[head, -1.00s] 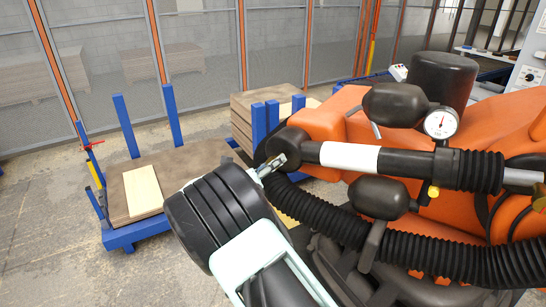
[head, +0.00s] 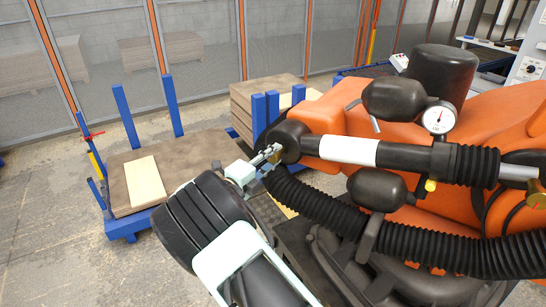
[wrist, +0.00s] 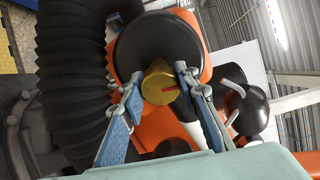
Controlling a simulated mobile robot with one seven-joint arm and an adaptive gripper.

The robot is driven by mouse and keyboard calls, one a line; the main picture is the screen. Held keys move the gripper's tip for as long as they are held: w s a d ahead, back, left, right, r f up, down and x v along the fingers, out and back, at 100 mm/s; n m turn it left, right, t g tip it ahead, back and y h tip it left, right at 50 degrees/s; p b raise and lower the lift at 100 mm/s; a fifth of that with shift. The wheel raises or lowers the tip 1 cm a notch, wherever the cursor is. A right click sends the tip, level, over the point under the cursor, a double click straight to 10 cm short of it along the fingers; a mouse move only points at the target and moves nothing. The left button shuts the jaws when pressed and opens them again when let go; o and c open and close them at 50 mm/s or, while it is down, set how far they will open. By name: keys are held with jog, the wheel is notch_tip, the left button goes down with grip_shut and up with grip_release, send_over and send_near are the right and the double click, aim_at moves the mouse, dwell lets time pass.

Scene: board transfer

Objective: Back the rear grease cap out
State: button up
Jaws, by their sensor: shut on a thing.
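The rear grease cap (wrist: 155,90) is a round brass cap with a red line on its face. It sits at the centre of the dark round end of the orange machine's arm joint (wrist: 130,50). My gripper (wrist: 159,82) has one fingertip on each side of the cap and is shut on it. In the head view my gripper (head: 272,153) reaches the black joint (head: 291,141) from the lower left. There the cap is mostly hidden by the fingers. I cannot tell how far it stands out of its seat.
A black ribbed hose (head: 330,213) runs just below the joint and also passes close left of my fingers (wrist: 70,70). A pressure gauge (head: 438,120) and black bulbs sit to the right. A blue-posted board stack (head: 120,175) stands left; open floor lies around it.

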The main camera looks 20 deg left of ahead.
jog(key=shift+n, duration=0.5)
jog(key=o, duration=1.2)
jog(key=shift+c, duration=0.2)
jog(key=v, duration=1.2)
